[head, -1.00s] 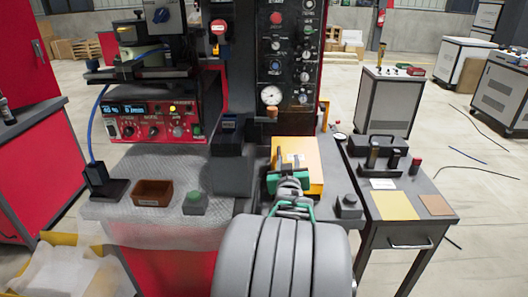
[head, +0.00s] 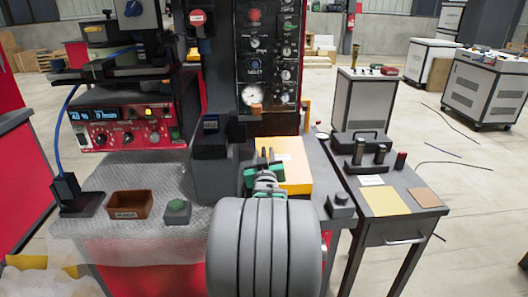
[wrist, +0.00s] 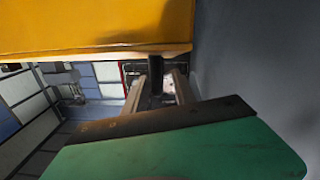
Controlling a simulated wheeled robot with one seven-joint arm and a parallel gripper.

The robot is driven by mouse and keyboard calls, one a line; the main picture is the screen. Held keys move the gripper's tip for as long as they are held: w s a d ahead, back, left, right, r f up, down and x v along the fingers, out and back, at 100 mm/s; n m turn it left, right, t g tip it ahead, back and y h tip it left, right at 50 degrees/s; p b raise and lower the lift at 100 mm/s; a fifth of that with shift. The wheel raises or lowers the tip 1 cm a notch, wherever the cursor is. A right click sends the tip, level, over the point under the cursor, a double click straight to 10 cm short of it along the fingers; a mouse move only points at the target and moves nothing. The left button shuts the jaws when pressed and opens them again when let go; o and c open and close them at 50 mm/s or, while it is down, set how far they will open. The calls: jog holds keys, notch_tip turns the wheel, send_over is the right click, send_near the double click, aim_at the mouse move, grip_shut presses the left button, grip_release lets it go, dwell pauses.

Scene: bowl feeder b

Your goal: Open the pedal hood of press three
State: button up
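A yellow box-like part (head: 296,168) sits at the front of the dark press panel, just beyond my gripper. I cannot tell whether it is the pedal hood. My gripper (head: 262,158), with green parts, is in front of its left side in the head view. In the wrist view a yellow body (wrist: 95,28) fills the upper left, close to my gripper (wrist: 158,88). The two fingers stand apart, and a dark short post (wrist: 155,75) shows between them below the yellow edge. I cannot tell whether they touch it. My arm hides the lower front of the press.
A grey button box (head: 340,204) is right of my arm. A side table (head: 415,225) stands at right. Open floor lies beyond it, with loose cables.

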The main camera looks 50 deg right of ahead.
aim_at(264, 150)
jog(key=shift+x, duration=1.55)
jog(key=shift+s, duration=0.1)
jog(key=shift+c, duration=0.4)
jog(key=c, duration=0.6)
grip_shut()
jog(key=shift+d, duration=0.1)
